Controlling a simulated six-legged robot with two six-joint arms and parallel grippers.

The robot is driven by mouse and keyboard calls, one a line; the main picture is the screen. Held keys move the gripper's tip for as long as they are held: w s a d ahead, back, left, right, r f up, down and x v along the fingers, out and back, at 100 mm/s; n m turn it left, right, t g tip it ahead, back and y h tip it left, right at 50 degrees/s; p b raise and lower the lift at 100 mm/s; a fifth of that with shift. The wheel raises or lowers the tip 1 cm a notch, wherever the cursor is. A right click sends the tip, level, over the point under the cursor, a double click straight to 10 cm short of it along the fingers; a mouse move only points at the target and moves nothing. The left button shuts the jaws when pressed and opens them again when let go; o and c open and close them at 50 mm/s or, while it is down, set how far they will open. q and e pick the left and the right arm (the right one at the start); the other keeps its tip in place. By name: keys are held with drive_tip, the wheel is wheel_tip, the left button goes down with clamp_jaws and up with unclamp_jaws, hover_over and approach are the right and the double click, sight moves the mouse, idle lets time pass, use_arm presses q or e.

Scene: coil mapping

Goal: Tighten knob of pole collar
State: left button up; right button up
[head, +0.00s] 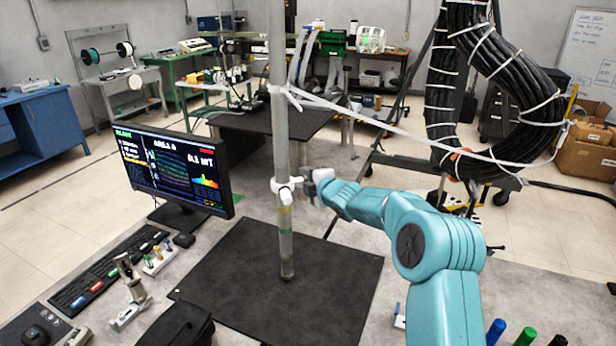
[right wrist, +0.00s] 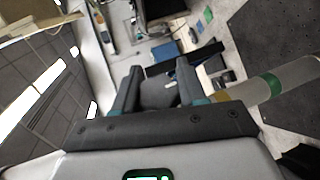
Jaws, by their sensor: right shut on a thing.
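The white pole collar (head: 284,187) sits around the pole at about mid-height. My right gripper (head: 311,188) reaches in from the right and is shut at the collar's right side, on its knob, which the fingers mostly hide. In the right wrist view, the two dark fingers (right wrist: 158,88) straddle a dark shape that I cannot clearly make out, and the pole (right wrist: 270,85) slants in at the right. My left gripper is not in view.
A monitor (head: 172,165) with coloured curves stands left of the pole, with a keyboard (head: 110,270) before it. A thick black cable coil (head: 500,80) hangs at the right. A white strip (head: 400,130) runs from the pole to the coil. The mat around the pole's foot is clear.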

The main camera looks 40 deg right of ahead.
drive_tip(key=o, duration=1)
drive_tip(key=shift+d+f, duration=0.1)
drive_tip(key=shift+s+b, duration=0.45)
drive_tip(key=b+v, duration=0.4)
drive_tip(key=v, duration=1.1)
drive_tip(key=shift+s, duration=0.2)
drive_tip(key=shift+w, duration=0.1)
